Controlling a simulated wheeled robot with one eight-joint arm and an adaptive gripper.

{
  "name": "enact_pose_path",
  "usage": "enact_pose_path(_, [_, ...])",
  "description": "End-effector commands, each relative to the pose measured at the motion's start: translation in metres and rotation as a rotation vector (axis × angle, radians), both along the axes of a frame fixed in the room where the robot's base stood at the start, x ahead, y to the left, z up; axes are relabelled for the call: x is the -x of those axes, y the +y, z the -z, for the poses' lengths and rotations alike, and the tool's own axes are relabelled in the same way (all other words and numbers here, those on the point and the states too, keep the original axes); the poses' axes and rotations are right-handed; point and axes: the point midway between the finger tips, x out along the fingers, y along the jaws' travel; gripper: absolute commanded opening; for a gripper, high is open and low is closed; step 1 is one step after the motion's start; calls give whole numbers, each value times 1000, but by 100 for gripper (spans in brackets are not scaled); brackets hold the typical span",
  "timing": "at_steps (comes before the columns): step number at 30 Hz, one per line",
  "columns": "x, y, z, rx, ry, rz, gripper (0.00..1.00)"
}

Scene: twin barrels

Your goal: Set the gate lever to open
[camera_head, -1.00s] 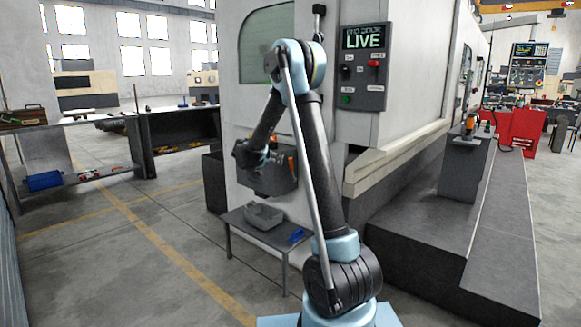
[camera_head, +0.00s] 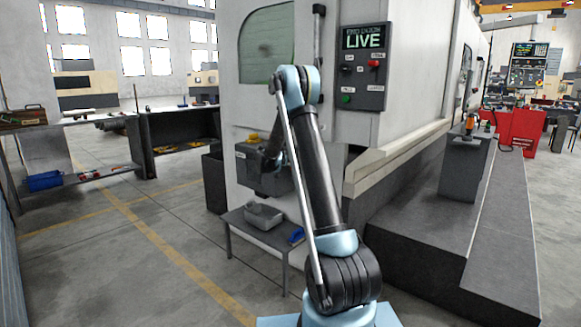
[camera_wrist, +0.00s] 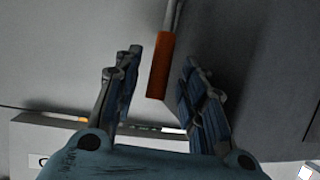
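An orange grip (camera_wrist: 158,72) on the end of a thin grey rod (camera_wrist: 173,15), probably the gate lever, shows in the wrist view. My gripper (camera_wrist: 160,60) is open, with one finger on each side of the orange grip. Gaps show between the grip and both fingers, so I see no contact. In the head view my arm stands before the grey box (camera_head: 250,168) on the machine's front. There my gripper and the lever are hidden behind my arm. I cannot read the lever's setting.
A control panel (camera_head: 363,68) reading LIVE is above right on the machine. A small yellow thing (camera_head: 253,137) is on top of the box. Below stands a low table (camera_head: 237,217) with a grey tray (camera_head: 264,216) and a blue item (camera_head: 297,236). Floor at left is clear.

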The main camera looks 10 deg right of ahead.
Motion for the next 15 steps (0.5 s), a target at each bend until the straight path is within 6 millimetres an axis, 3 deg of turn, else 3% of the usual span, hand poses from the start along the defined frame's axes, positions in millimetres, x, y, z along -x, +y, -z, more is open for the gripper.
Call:
enact_pose_path(6, [-14, -11, 7, 1, 1, 0, 38])
enact_pose_path(15, [-17, -13, 9, 1, 1, 0, 38])
